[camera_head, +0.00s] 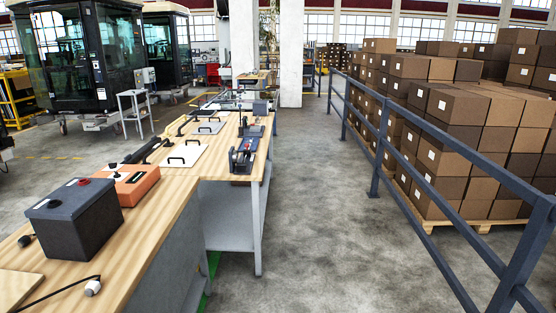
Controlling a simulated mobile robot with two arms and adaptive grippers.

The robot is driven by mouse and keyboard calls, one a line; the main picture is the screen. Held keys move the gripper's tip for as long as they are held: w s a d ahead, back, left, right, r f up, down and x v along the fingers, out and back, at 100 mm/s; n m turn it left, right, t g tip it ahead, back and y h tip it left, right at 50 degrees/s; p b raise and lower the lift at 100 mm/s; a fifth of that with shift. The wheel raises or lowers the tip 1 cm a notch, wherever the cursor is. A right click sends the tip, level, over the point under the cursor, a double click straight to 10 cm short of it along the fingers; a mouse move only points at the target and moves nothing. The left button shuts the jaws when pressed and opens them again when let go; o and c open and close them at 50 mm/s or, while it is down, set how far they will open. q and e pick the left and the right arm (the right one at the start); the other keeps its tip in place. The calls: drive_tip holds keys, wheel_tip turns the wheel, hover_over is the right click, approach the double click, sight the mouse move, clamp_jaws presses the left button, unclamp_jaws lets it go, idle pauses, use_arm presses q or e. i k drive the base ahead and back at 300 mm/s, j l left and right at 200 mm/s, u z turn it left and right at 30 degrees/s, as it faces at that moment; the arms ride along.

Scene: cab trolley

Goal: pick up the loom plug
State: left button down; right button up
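A small pale plug (92,287) at the end of a thin black cable (62,292) lies on the wooden workbench (150,248) at the lower left, near its front edge. It looks like the loom plug. The cable runs from it toward the lower left. Neither of my grippers shows in the head view.
Farther along are white panels with black handles (184,154) and a dark device (242,156). A blue-grey railing (430,161) borders stacked cartons (450,150). Grey floor (320,220) between bench and railing is clear.

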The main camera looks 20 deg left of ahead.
sight(92, 287)
drive_tip(key=i+u, duration=0.4)
drive_tip(key=i, duration=1.5)
drive_tip(key=i+u, duration=0.3)
drive_tip(key=u, duration=0.2)
drive_tip(key=i+l+u, duration=0.2)
drive_tip(key=u, duration=0.25)
drive_tip(key=i+l+u, duration=0.25)
drive_tip(key=u, duration=0.25)
drive_tip(key=i+l, duration=0.05)
drive_tip(key=i, duration=0.05)
